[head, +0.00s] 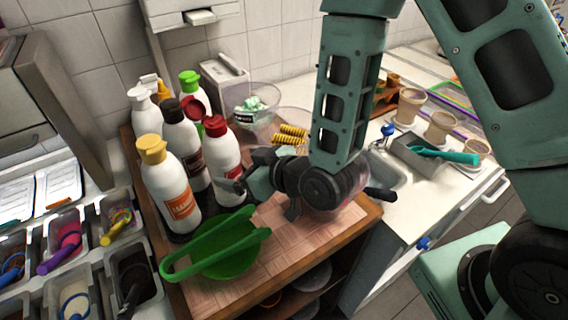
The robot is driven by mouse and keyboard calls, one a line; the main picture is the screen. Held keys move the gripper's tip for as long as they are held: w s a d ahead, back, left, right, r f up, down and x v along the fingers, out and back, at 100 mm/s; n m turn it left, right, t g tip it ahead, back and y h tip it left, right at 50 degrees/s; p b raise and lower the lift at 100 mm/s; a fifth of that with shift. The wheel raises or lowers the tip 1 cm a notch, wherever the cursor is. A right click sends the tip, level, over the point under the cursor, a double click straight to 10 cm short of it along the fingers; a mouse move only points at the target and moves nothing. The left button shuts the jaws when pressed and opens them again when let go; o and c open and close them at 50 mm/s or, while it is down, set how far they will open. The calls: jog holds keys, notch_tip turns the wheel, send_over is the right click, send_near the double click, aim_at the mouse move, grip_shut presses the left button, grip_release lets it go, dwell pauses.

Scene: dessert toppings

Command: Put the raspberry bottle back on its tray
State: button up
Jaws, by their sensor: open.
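The red-capped bottle (224,156), white with a dark red label, looks like the raspberry bottle, but I cannot read its label. It stands upright at the right front of the bottle group. The dark tray (180,237) shows only in part beneath the bottles; I cannot tell if the red-capped bottle's base rests fully on it. My gripper (263,197) is open just right of this bottle, with one dark finger close to its lower side. I cannot tell whether they touch. Nothing shows between the fingers.
A yellow-capped bottle (170,190), a dark-capped one (185,145) and a green-capped one (193,95) stand close by. Clear bowls (252,105) stand behind. Topping bins (125,220) fill the left.

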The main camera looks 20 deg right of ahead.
jog(key=p+v, duration=1.1)
jog(key=p, duration=0.6)
jog(key=w+a+r+n+g+h, duration=0.1)
jog(key=a+r+g+h, duration=0.25)
jog(key=r+g, duration=0.4)
jog(key=s+d+r+g+h, duration=0.1)
jog(key=s+d+r+h, duration=0.1)
jog(key=s+r, duration=0.5)
jog(key=s+d+r+m+g+h, duration=0.1)
jog(key=s+d+r+g+h, duration=0.1)
jog(key=s+d+r, duration=0.2)
jog(key=s+r, duration=0.3)
jog(key=r, duration=0.2)
jog(key=shift+r, duration=0.35)
